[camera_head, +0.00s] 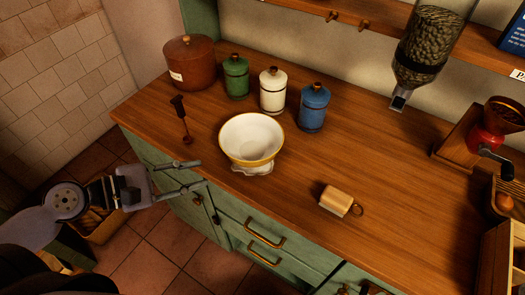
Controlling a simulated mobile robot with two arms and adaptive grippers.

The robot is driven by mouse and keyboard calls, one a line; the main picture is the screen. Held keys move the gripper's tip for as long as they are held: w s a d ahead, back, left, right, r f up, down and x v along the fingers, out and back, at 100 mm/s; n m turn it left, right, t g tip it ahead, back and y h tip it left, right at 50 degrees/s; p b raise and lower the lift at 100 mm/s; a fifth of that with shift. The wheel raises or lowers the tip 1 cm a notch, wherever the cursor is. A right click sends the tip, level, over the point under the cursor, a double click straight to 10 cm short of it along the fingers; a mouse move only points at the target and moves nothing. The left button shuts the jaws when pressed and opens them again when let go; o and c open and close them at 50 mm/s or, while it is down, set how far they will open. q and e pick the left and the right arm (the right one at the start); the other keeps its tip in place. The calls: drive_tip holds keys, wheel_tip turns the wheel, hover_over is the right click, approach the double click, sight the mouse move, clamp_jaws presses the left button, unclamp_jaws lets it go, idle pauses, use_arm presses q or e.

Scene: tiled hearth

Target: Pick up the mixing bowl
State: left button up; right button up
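The mixing bowl (250,134), white inside with a yellow band at the rim, stands upright near the front edge of the wooden counter. A small pale object (252,169) shows under its front side; I cannot tell what it is. My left gripper (205,174) is to the left of the bowl, by the counter's front edge, apart from the bowl. Its two fingers are spread with nothing between them. My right gripper does not show.
Behind the bowl stand green (236,77), cream (272,90) and blue (313,108) canisters and a brown pot (190,62). A dark long-handled tool (183,118) lies to the left. A wooden block (336,201) sits at front right. The counter right of the bowl is mostly clear.

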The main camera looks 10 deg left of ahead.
use_arm(q)
drive_tip(key=w, duration=0.1)
drive_tip(key=p, duration=0.3)
approach(257, 162)
drive_tip(key=x, duration=0.4)
drive_tip(key=shift+w+d+r, duration=0.15)
drive_tip(key=shift+w+r, duration=0.1)
drive_tip(key=shift+w, duration=0.05)
drive_tip(key=p+x, duration=0.1)
drive_tip(key=x, duration=0.4)
drive_tip(key=shift+d+f, duration=0.15)
drive_tip(key=shift+f, duration=0.05)
drive_tip(key=shift+d+f, duration=0.1)
drive_tip(key=shift+f, duration=0.05)
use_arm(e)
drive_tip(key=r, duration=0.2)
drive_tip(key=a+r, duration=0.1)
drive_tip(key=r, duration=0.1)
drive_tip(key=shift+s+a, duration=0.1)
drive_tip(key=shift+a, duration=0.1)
use_arm(q)
drive_tip(key=shift+c, duration=0.3)
clamp_jaws()
drive_tip(key=shift+w, duration=0.1)
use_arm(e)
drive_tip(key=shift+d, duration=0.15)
